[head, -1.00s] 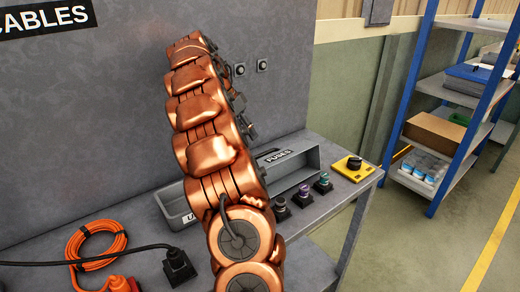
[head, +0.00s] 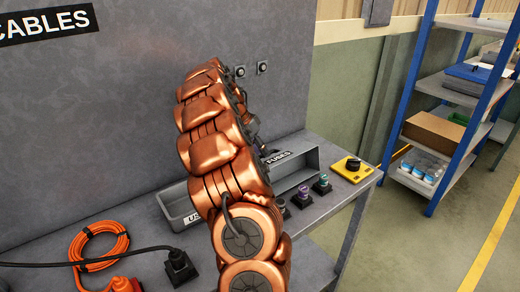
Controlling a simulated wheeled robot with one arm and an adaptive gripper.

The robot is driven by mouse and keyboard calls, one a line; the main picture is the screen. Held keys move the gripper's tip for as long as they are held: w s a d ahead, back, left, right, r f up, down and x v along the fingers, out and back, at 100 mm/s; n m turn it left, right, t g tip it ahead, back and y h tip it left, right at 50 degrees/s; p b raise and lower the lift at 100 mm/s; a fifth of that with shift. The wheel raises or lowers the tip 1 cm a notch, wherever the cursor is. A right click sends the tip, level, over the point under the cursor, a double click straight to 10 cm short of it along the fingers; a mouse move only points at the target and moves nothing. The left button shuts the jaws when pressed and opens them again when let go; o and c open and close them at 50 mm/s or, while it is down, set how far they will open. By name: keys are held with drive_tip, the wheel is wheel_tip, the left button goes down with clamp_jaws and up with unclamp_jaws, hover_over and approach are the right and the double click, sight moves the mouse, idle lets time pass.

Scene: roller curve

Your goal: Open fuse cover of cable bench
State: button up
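The cable bench (head: 325,222) is grey with a tall back panel. A label reading "FUSES" (head: 279,158) is on a long grey open-topped tray or housing (head: 300,165) on the bench. I cannot tell which part is the fuse cover. My copper arm rises in front of the bench and hides the middle of the housing. Dark parts at the arm's far end, likely my gripper (head: 254,130), show at its right edge, close above the "FUSES" label. The fingers are mostly hidden, and I cannot see whether they touch anything.
Small plugs with coloured tops (head: 303,194) stand before the housing. A yellow box with a black knob (head: 352,169) sits at the bench's right end. A coiled orange cable (head: 98,243) and black socket (head: 179,266) are left. A blue-framed shelf (head: 405,105) stands right, beside open floor.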

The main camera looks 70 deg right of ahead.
drive_tip(key=shift+f, duration=0.1)
clamp_jaws()
idle(0.3)
idle(0.4)
